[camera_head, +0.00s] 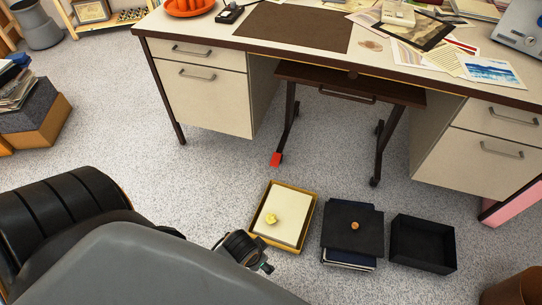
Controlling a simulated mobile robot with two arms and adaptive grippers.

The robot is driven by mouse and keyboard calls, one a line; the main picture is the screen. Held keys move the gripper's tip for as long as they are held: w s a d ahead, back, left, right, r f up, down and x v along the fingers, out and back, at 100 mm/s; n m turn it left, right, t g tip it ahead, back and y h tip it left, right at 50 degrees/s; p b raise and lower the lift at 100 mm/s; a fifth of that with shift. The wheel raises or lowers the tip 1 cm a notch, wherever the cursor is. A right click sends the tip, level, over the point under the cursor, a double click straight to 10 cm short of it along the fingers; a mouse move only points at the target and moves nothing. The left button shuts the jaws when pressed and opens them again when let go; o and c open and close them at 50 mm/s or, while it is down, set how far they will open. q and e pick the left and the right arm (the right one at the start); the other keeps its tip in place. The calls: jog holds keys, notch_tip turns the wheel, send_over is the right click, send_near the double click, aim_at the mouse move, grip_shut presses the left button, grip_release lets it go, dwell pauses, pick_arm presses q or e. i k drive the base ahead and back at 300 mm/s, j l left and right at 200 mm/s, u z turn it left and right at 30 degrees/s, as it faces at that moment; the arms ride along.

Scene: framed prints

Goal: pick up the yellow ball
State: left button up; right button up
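A small yellow thing (271,218), the only ball-like yellow item I see, sits on a cream sheet or lid inside a shallow yellow-rimmed tray (311,204) on the carpet. It looks a little lumpy, and is too small to make out fully. My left gripper (264,266) is low in the view, just below and left of the tray. Its fingers are small and dark, and I cannot tell whether they are open. It appears apart from the yellow thing. My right gripper is not in view.
A dark box (340,238) with a small orange knob-like thing (354,226) on top stands right of the tray. An open black box (424,263) is beside it. The desk (200,105) and a wheeled stand (383,130) are behind. Carpet is clear left of the tray.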

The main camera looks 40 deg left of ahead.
aim_at(270, 218)
jog(key=u, duration=1.05)
